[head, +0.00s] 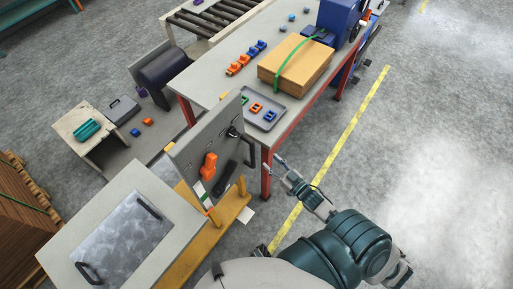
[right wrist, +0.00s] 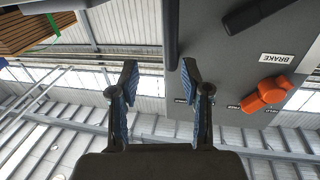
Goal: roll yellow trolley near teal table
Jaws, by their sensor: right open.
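The yellow trolley (head: 233,212) stands in the lower middle of the head view. It has an upright grey panel (head: 190,160) with a black handle (head: 250,151) and an orange lever (head: 208,167). My right gripper (head: 280,166) is open and empty, just right of the handle and apart from it. In the right wrist view, the open fingers (right wrist: 160,82) show below a dark upright bar (right wrist: 172,35); the orange lever (right wrist: 267,95) and a BRAKE label are on the right. A teal-edged table (head: 35,12) is cut off at the top left. My left gripper is out of view.
A grey worktable (head: 215,75) with red legs, carrying a strapped box (head: 296,62) and a tray (head: 279,114), stands close behind the trolley. A pale bench (head: 190,213) with a metal plate is at lower left. Floor is open on the right, beyond a yellow line (head: 352,130).

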